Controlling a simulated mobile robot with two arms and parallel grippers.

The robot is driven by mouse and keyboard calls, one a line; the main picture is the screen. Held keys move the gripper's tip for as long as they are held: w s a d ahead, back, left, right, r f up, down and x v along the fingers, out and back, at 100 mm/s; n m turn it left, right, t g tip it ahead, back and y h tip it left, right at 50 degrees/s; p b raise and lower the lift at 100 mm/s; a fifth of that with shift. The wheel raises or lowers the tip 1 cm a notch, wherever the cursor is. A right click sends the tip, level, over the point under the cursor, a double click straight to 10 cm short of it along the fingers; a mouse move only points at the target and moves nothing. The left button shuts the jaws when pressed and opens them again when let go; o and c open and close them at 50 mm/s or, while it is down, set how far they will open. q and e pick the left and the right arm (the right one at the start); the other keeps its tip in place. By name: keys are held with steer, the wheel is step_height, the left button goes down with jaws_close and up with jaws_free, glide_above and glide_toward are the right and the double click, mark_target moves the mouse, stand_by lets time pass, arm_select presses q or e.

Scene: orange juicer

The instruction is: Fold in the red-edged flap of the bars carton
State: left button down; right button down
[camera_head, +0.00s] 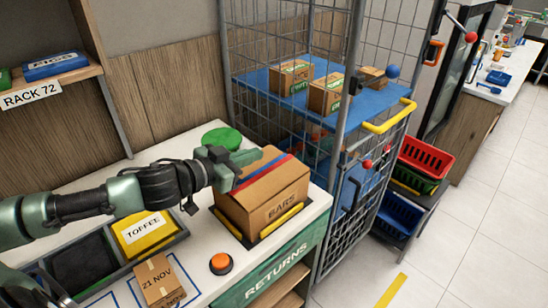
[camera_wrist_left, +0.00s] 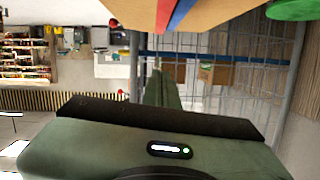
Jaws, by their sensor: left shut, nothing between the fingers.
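The bars carton (camera_head: 268,203) is a brown box marked BARS, standing on the counter between yellow-edged guides. A red strip (camera_head: 262,174) and a blue strip run side by side across its top; I cannot tell how far the red-edged flap is folded. My left gripper (camera_head: 228,157) is shut and empty at the carton's back left top edge; contact is unclear. In the left wrist view the carton's top (camera_wrist_left: 215,14) shows at the upper edge with both strips. The gripper body fills the bottom of that view. My right gripper is not clearly in view.
A green disc (camera_head: 222,138) lies behind the gripper. An orange button (camera_head: 220,263), a box marked 21 NOV (camera_head: 159,281) and a yellow TOFFEE bin (camera_head: 145,231) are in front and left. A wire cage (camera_head: 340,110) with cartons stands close behind the counter.

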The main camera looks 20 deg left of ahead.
arm_select(q)
steer(key=shift+w+d+r, duration=0.15)
steer(key=shift+w+d, duration=0.15)
steer(key=p, duration=0.4)
glide_above(274, 166)
steer(key=shift+d+f, duration=0.25)
steer(key=shift+f, duration=0.65)
step_height(274, 166, down, 3)
steer(key=shift+w+a+r, duration=0.1)
steer(key=shift+a+f, duration=0.15)
steer(key=shift+f, duration=0.65)
